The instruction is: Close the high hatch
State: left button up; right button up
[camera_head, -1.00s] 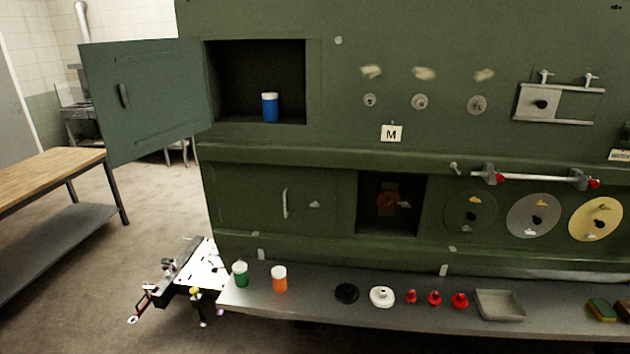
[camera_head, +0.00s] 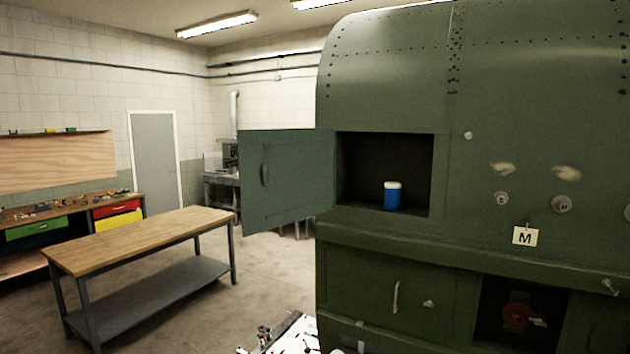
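The high hatch door (camera_head: 288,180) is a dark green panel, swung wide open to the left of its opening. Its handle (camera_head: 265,175) is on the face turned toward me, near the door's free left edge. The hatch opening (camera_head: 365,165) is a dark square recess in the green fuselage panel. A blue jar with a white lid (camera_head: 392,198) stands upright inside it. Part of my own arm shows at the bottom edge, but neither gripper's fingers can be made out there.
A wooden-topped table (camera_head: 150,236) stands to the left, with open floor (camera_head: 265,270) between it and the fuselage. Below the hatch are a closed panel with a handle (camera_head: 396,297) and an open dark recess (camera_head: 518,315). A workbench (camera_head: 60,218) lines the far left wall.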

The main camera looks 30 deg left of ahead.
aim_at(298, 163)
jog(key=i+j+z, duration=0.1)
jog(key=j+z, duration=0.7)
jog(key=j, duration=0.25)
jog(key=i, duration=0.05)
